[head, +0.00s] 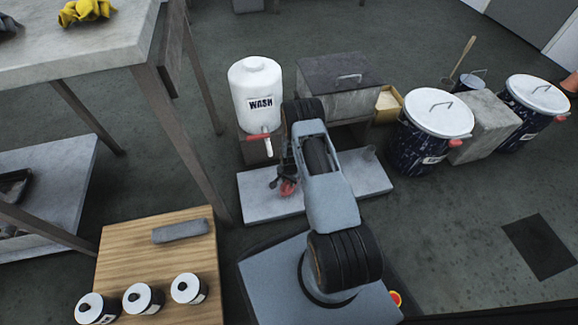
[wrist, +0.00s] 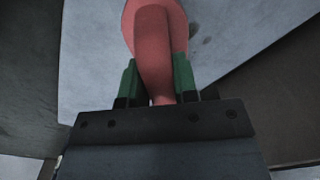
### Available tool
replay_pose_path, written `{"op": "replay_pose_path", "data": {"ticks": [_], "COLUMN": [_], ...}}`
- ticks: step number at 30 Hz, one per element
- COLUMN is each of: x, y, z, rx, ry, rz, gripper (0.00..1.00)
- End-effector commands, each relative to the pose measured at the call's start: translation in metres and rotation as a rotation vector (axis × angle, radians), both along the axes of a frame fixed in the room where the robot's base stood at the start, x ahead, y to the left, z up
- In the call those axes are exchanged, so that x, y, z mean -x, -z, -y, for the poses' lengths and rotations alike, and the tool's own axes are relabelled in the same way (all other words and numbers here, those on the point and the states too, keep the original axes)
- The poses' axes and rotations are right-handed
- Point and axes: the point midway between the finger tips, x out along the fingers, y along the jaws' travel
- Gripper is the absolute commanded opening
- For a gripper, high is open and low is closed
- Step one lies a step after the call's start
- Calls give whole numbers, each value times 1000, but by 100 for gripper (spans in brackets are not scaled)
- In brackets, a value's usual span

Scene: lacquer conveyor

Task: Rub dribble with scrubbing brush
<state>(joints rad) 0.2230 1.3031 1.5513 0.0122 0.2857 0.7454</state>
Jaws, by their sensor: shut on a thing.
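My gripper (wrist: 155,95) is shut on a salmon-red scrubbing brush (wrist: 155,40), its two green fingers on either side of the handle in the wrist view. The brush also shows as a small red shape (head: 288,188) in the head view, over the pale grey slab (head: 258,206). The brush's bristles are hidden. Small dark spots, apparently the dribble (wrist: 205,29), mark the slab just right of the brush in the wrist view. I cannot tell whether the brush touches the slab.
A white WASH tank (head: 256,85) with a red-handled tap stands behind the slab. A grey lidded box (head: 340,85) is beside it, and two dark drums with white lids (head: 437,112) stand right. A wooden top (head: 150,245) with several small cans is at lower left.

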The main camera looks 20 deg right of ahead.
Motion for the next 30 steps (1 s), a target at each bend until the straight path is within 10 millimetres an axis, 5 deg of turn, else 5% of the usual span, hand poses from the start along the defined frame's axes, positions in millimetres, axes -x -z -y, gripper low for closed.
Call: {"op": "replay_pose_path", "data": {"ticks": [18,30], "x": [-1,-1], "y": [-58,-61], "z": [-1,-1], "rx": [0,0], "ry": [-1,-2], "rz": [1,1], "gripper": [8,8]}}
